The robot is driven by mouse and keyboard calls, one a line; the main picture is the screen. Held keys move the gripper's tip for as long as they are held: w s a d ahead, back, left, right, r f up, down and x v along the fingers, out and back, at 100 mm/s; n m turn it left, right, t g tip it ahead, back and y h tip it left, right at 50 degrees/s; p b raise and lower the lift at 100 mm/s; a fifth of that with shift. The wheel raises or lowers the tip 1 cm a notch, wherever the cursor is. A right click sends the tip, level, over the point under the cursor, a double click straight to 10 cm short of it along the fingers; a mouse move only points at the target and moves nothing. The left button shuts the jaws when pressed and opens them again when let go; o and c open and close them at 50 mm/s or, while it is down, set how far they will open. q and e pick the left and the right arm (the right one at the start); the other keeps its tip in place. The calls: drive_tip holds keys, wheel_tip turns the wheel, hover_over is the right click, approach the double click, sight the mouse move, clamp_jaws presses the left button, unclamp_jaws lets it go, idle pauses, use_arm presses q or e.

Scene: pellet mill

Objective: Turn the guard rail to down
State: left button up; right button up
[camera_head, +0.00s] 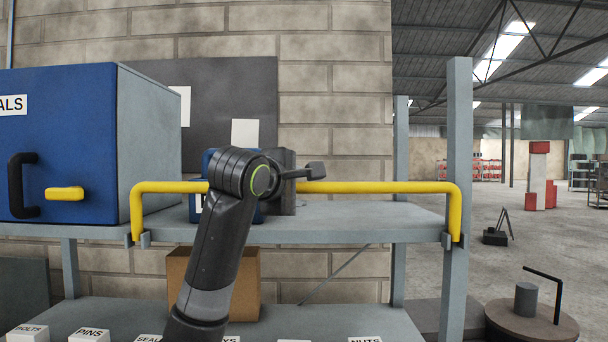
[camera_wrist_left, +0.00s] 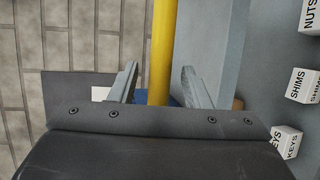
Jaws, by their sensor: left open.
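The yellow guard rail (camera_head: 375,187) stands upright along the front edge of the grey upper shelf, its two ends in brackets. My left gripper (camera_head: 314,172) is at the middle of the rail in the head view, partly hidden by its own wrist. In the left wrist view the rail (camera_wrist_left: 161,50) passes between the two separated fingers (camera_wrist_left: 158,85). The gripper is open around the rail, and I see gaps on both sides of it. My right gripper is not in view.
A blue cabinet (camera_head: 65,135) with a black handle stands on the shelf (camera_head: 375,217) at left. A cardboard box (camera_head: 246,285) and several labelled white boxes sit on the lower shelf. A grey post (camera_head: 458,130) rises at the rail's right end. Open floor lies to the right.

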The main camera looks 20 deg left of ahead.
use_arm(q)
drive_tip(key=shift+p+x, duration=0.65)
drive_tip(key=shift+x, duration=1.15)
drive_tip(key=shift+c, duration=0.4)
drive_tip(key=shift+f, duration=0.1)
clamp_jaws()
